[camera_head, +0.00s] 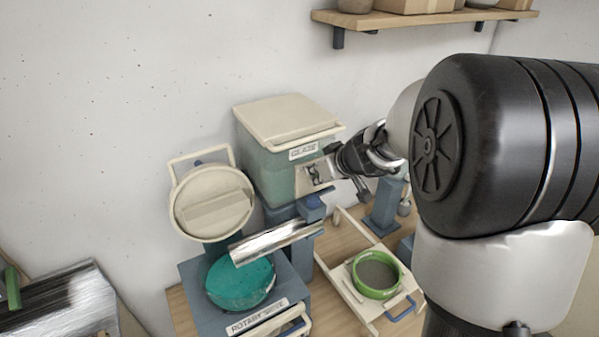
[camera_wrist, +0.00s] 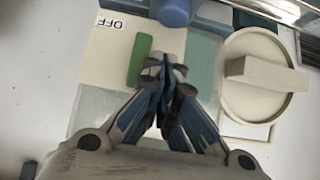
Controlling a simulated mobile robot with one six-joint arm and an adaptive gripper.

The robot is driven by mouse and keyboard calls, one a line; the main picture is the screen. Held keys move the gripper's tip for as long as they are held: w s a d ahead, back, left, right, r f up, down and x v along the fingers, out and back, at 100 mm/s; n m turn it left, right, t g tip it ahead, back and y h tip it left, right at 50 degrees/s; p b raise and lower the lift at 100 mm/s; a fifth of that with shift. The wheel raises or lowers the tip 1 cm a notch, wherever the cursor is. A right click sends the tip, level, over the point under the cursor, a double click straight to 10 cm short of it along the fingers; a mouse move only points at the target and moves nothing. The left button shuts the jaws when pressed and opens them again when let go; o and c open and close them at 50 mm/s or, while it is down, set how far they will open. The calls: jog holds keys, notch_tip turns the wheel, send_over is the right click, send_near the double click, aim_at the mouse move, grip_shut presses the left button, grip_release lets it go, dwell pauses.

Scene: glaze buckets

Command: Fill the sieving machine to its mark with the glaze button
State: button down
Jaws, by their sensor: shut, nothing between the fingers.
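The cream-lidded glaze tank (camera_head: 270,158) stands against the wall, with a pale switch panel (camera_head: 313,176) on its front. In the wrist view the panel (camera_wrist: 105,60) carries an OFF label and a green button-like bar (camera_wrist: 140,61). My gripper (camera_head: 337,166) is shut and empty at the panel; in the wrist view its fingertips (camera_wrist: 166,68) are just beside the green bar; contact is unclear. The sieving machine (camera_head: 205,311), labelled ROTARY, stands below left with teal glaze (camera_head: 240,283) in its round opening. I cannot make out its mark. A metal chute (camera_head: 275,241) slopes over it.
A round cream lid (camera_head: 212,203) stands raised behind the sieve and shows in the wrist view (camera_wrist: 260,75). A shelf (camera_head: 420,18) hangs above. A metal sheet (camera_head: 62,303) lies at lower left.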

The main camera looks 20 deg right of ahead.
aim_at(316, 199)
jog(key=shift+f+b, duration=0.55)
jog(key=shift+f, duration=1.45)
